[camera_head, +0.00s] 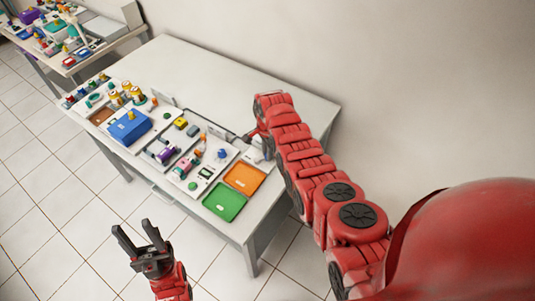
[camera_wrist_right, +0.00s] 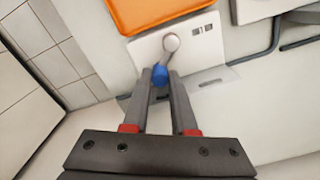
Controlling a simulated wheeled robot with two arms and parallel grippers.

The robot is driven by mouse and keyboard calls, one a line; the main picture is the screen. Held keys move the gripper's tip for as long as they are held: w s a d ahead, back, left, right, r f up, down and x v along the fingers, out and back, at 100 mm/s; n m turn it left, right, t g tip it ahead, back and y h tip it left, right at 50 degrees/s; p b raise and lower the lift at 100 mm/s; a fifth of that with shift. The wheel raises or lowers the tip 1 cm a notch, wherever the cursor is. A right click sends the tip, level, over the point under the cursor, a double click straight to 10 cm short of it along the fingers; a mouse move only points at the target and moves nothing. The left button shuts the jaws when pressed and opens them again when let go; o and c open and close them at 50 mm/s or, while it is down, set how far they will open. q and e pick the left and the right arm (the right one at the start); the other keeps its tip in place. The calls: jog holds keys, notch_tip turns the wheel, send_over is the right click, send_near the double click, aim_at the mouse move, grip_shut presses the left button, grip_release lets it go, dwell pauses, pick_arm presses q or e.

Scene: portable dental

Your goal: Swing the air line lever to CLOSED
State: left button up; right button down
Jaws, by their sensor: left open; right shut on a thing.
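The air line lever shows in the right wrist view. It has a round pale metal pivot (camera_wrist_right: 170,42) on a white plate (camera_wrist_right: 150,52) and a blue handle end (camera_wrist_right: 159,76). The lever points from the pivot down and slightly left in that view. My right gripper (camera_wrist_right: 161,80) is shut on the blue handle end, with one finger on each side. In the head view my right arm largely hides this gripper and the lever. My left gripper (camera_head: 140,236) is open and empty, over the floor in front of the table. Any lettering on the plate is too small to read.
An orange tray (camera_head: 245,177) and a green tray (camera_head: 225,202) lie at the table's right end. The orange tray also shows in the wrist view (camera_wrist_right: 165,12). A blue box (camera_head: 130,128) and several small parts stand further left. The back of the tabletop (camera_head: 200,75) is clear.

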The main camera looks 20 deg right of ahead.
jog(key=w+n+b, duration=0.1)
jog(key=n+b, duration=0.2)
jog(key=b, duration=0.1)
jog(key=w+a+n+b, duration=0.1)
jog(key=n+b, duration=0.3)
jog(key=w+n+b, duration=0.1)
jog(key=n+b, duration=0.2)
jog(key=b, duration=0.1)
jog(key=shift+w+a+f, duration=0.2)
jog(key=n+b, duration=0.2)
jog(key=n, duration=0.1)
jog(key=shift+w+a+r+b, duration=0.1)
jog(key=shift+w+a+b, duration=0.1)
jog(key=shift+a+b, duration=0.2)
jog(key=shift+w+a+n+b, duration=0.1)
jog(key=shift+a+n+b, duration=0.2)
jog(key=shift+n+b, duration=0.45)
jog(key=shift+r+n, duration=0.1)
jog(key=shift+n, duration=0.25)
jog(key=c, duration=0.7)
grip_release()
